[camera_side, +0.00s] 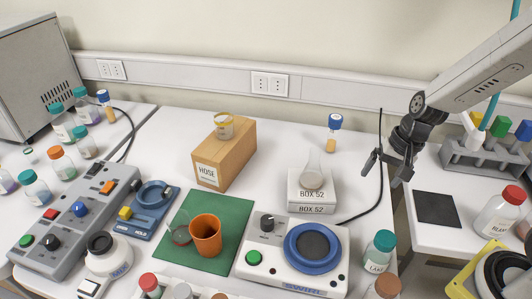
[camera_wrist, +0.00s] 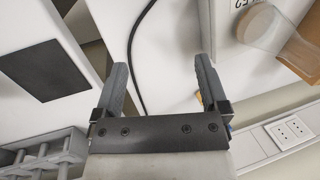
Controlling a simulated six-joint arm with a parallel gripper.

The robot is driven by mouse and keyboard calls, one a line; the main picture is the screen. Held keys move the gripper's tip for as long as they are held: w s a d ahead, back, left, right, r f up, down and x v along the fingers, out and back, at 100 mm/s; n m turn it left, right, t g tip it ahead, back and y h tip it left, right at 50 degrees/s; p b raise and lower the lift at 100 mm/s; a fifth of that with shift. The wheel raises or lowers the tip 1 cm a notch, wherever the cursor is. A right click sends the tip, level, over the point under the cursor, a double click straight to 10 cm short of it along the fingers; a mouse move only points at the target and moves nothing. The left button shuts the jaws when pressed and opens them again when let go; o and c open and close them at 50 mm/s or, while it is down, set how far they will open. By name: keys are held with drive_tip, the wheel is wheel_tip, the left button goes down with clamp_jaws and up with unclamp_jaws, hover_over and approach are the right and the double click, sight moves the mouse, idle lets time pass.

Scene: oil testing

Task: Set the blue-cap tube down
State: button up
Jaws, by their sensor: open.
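A tube with a blue cap and amber contents (camera_side: 333,134) stands upright on the white table, behind the stacked white boxes. A second blue-capped tube (camera_side: 106,106) stands at the far left. My gripper (camera_side: 382,172) is open and empty, to the right of the nearer tube and apart from it. In the wrist view my gripper's two fingers (camera_wrist: 160,78) are spread, with only the table and a black cable between them. A small blue patch shows beside the right finger there; I cannot tell whether it is the tube's cap.
White boxes (camera_side: 311,200) carry a glass flask (camera_side: 313,170) left of my gripper. A black cable (camera_side: 381,150) runs nearby. A grey rack (camera_side: 480,157) and a dark pad (camera_side: 437,208) are on the right. A blue-topped swirl device (camera_side: 313,248) stands in front.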

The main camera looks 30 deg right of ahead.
drive_tip(key=s+n, duration=0.1)
drive_tip(key=n, duration=0.2)
drive_tip(key=s+n+h, duration=0.1)
drive_tip(key=n, duration=0.2)
drive_tip(key=s+a+n+t+h, duration=0.1)
drive_tip(key=n, duration=0.2)
drive_tip(key=shift+s+a+r, duration=0.1)
drive_tip(key=shift+r, duration=0.2)
idle(0.6)
